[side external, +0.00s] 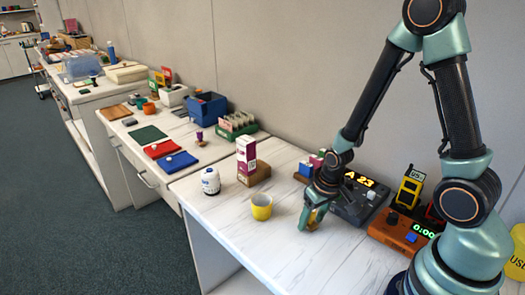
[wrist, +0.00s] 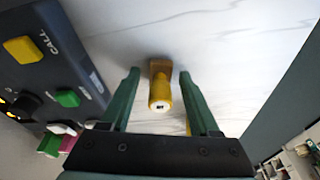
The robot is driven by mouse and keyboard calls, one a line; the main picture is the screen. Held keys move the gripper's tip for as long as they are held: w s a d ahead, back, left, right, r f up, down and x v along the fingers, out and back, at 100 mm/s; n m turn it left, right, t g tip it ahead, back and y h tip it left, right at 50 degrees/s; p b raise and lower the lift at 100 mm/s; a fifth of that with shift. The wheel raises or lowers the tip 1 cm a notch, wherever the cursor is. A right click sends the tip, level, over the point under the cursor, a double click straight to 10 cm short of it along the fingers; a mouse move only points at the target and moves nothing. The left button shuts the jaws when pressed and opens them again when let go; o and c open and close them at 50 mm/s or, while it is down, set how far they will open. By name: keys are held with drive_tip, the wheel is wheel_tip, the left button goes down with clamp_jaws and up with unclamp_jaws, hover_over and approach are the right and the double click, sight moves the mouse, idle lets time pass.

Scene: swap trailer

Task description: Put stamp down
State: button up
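The stamp (wrist: 160,94) has a yellow handle with a small dark mark on its end and a brown base. In the wrist view it is between my gripper's two green fingers (wrist: 159,82), with a visible gap on each side. My gripper is open around it. The stamp appears to stand on the white marbled tabletop (wrist: 225,45), base down. In the side view my gripper (side external: 310,217) is low over the table, and only a bit of yellow shows at its fingers.
A dark console (side external: 362,203) with a lit display stands close behind my gripper. A yellow cup (side external: 262,208), a white jar (side external: 210,182) and a boxed item on a brown block (side external: 256,176) are to the left. An orange device (side external: 400,232) is at right. The front tabletop is clear.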

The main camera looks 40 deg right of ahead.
idle(0.3)
drive_tip(key=s+a+r+n+t, duration=0.1)
drive_tip(key=a+r, duration=0.1)
drive_tip(key=r, duration=1)
drive_tip(key=s+a+r+n+t, duration=0.1)
drive_tip(key=s+r+t, duration=0.1)
drive_tip(key=r, duration=1)
drive_tip(key=shift+a+r+n, duration=0.25)
drive_tip(key=shift+a+n, duration=0.05)
drive_tip(key=shift+a, duration=0.1)
